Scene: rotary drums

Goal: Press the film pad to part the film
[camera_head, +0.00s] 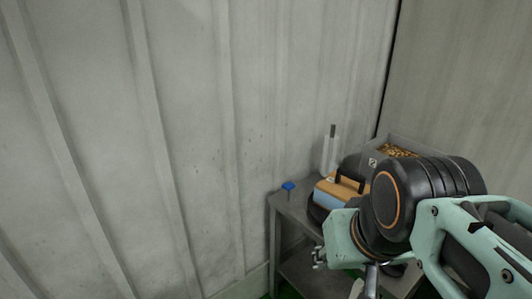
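A small blue pad (288,186) sits at the left corner of a grey table, and I cannot tell whether it is the film pad. Behind my arm stands a tan and light-blue machine (338,190) with a black handle, its right side hidden. No film can be made out. My mint-green and black arm fills the lower right, in front of the table. Small metal parts at its lower left end may belong to my gripper, but its fingers cannot be made out clearly.
The grey table (283,210) stands against a ribbed pale wall (180,130). A white upright piece (331,150) and a grey bin (405,141) of small brown pieces are at the back. The space left of the table is clear.

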